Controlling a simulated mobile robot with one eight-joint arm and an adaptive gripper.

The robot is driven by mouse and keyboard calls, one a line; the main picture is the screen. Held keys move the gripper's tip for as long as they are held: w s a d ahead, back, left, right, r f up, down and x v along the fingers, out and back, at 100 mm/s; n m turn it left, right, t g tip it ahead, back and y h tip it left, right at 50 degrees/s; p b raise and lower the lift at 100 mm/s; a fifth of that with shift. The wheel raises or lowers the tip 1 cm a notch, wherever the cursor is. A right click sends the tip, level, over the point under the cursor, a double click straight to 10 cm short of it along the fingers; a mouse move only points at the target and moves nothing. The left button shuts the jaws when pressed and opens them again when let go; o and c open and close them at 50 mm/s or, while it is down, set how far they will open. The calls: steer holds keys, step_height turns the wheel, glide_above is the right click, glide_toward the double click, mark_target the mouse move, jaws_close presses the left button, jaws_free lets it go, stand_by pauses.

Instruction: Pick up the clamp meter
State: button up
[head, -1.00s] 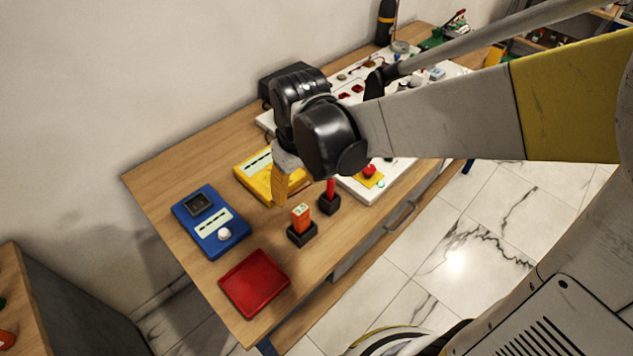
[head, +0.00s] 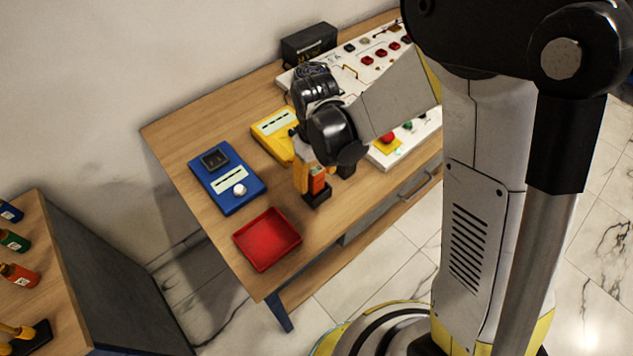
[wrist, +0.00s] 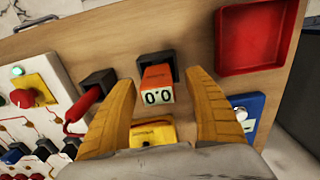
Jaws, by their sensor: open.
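The clamp meter, an orange block with a white display reading 0.0 (wrist: 158,85), stands in a small black holder (wrist: 157,60) on the wooden table. In the head view the orange meter (head: 317,178) is partly hidden by my gripper, and its black holder (head: 318,197) shows below. My gripper (wrist: 160,90) is open, with one yellow finger on each side of the meter in the wrist view. I cannot tell whether either finger touches it. In the head view the gripper's fingers (head: 302,178) point down beside the meter.
A red tray (head: 267,239) and a blue instrument (head: 227,180) lie nearby. A yellow instrument (head: 275,135) sits behind the gripper. A red-handled probe in a black holder (wrist: 97,82) stands close beside the meter. A white panel (head: 368,65) with controls lies farther back.

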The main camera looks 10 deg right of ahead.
mark_target(316, 183)
step_height(316, 183, down, 3)
steer(key=shift+d+f+b, duration=0.1)
steer(key=shift+f+b, duration=0.05)
steer(key=shift+b, duration=0.25)
jaws_close()
